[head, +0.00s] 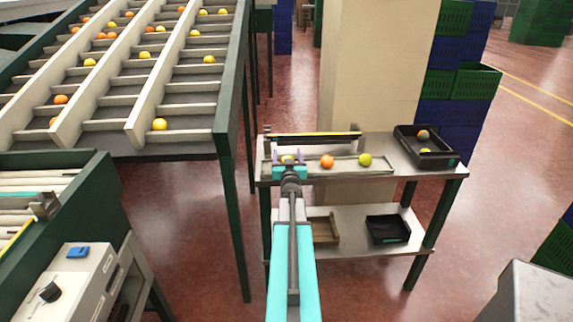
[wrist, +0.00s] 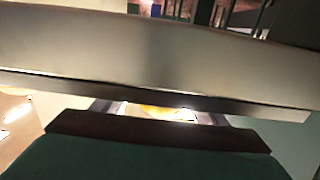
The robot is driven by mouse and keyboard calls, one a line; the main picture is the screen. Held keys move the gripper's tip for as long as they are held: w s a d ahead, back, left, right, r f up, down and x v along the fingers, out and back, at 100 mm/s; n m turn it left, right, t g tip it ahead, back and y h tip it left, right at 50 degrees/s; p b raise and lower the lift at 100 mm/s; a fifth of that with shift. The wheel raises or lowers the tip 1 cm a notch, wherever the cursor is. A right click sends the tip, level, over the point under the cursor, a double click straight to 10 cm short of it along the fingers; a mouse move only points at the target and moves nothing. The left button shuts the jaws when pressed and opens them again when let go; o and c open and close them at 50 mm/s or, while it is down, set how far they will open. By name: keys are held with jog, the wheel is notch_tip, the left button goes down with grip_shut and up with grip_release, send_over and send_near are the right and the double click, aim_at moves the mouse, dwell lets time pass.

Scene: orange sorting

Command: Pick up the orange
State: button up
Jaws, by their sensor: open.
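An orange (head: 327,161) rests in a shallow tray (head: 345,169) on the metal table, right of my gripper. A yellow-green fruit (head: 365,159) lies further right in the same tray. My gripper (head: 289,157) is open at the tray's left end. A yellowish fruit (head: 288,159) shows partly at its fingers; I cannot tell if they touch it. In the wrist view, a yellow-orange patch (wrist: 160,111) shows between the fingers, mostly hidden by a broad grey surface across the picture.
A black crate (head: 407,152) with fruit stands at the table's right end. A raised bar (head: 312,137) runs behind the tray. The lower shelf holds another black crate (head: 388,229) and a brown tray (head: 325,228). A sloped sorting rack (head: 180,140) stands left. Stacked crates (head: 450,80) stand behind.

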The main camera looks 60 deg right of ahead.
dwell(0.4)
jog(key=c, duration=1.1)
jog(key=shift+r, duration=0.15)
jog(key=shift+c, duration=0.3)
jog(key=shift+r+b, duration=0.3)
jog(key=shift+r, duration=0.5)
jog(key=shift+s+a+r, duration=0.1)
jog(key=shift+s+r, duration=0.05)
jog(key=shift+r, duration=0.8)
jog(key=s+a, duration=0.1)
jog(key=s, duration=0.2)
jog(key=s+a+p, duration=0.1)
jog(key=s+a, duration=0.1)
jog(key=s, duration=0.1)
jog(key=s+a+r, duration=0.1)
jog(key=s+a, duration=0.1)
jog(key=s, duration=0.1)
jog(key=shift+s+a, duration=0.15)
jog(key=shift+a, duration=0.05)
jog(key=s+a+p, duration=0.1)
jog(key=s+p, duration=0.1)
jog(key=p, duration=0.3)
jog(key=s+a+p, duration=0.1)
jog(key=s+p, duration=0.1)
jog(key=p, duration=0.3)
jog(key=shift+a+r+p, duration=0.15)
jog(key=shift+r+p, duration=0.05)
jog(key=shift+p, duration=0.2)
jog(key=shift+s, duration=0.1)
